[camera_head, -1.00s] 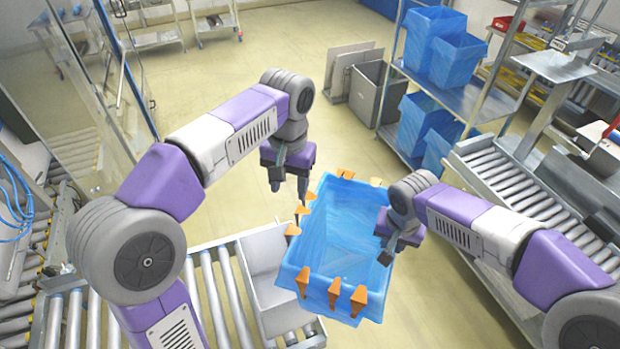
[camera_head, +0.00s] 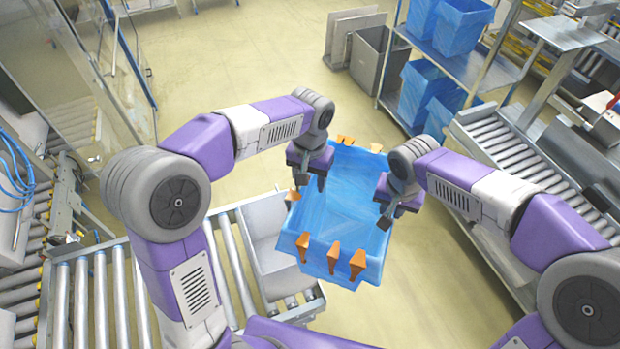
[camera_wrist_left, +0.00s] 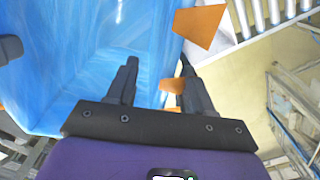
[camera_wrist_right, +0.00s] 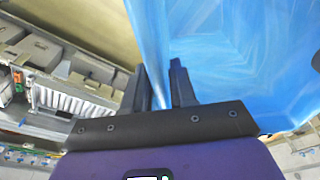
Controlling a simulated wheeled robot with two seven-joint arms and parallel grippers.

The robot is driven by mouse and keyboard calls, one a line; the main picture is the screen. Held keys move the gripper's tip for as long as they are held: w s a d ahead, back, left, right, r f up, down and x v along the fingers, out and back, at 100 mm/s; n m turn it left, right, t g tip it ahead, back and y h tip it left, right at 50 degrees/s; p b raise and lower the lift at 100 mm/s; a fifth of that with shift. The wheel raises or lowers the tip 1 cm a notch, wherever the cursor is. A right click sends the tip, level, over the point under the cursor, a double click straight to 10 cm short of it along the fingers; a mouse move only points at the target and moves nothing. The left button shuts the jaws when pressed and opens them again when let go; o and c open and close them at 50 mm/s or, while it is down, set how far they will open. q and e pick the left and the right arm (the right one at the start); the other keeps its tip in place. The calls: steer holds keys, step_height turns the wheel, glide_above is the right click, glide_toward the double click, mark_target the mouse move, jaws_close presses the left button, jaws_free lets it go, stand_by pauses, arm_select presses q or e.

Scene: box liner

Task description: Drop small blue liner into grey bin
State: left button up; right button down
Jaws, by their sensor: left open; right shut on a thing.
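The blue liner (camera_head: 340,215), an open box with orange clips along its rim, hangs in the middle of the head view, to the right of the light grey bin (camera_head: 268,255). My right gripper (camera_head: 386,212) is shut on the liner's right wall, which runs between its fingers in the right wrist view (camera_wrist_right: 158,75). My left gripper (camera_head: 308,178) is open at the liner's left rim. In the left wrist view (camera_wrist_left: 157,75) one finger is over the inside and one outside, near an orange clip (camera_wrist_left: 172,86). The bin is partly hidden by the liner.
A roller conveyor (camera_head: 225,280) carries the grey bin at the lower left. A shelf (camera_head: 470,75) at the upper right holds several blue liners (camera_head: 425,110). A darker grey container (camera_head: 378,60) stands on the floor. Another roller conveyor (camera_head: 510,165) is at the right.

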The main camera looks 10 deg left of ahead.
arm_select(q)
steer(key=shift+f, duration=0.3)
steer(key=shift+d, duration=0.15)
jaws_close()
arm_select(e)
steer(key=shift+a, duration=0.1)
steer(key=c, duration=0.9)
jaws_free()
steer(key=shift+o, duration=0.4)
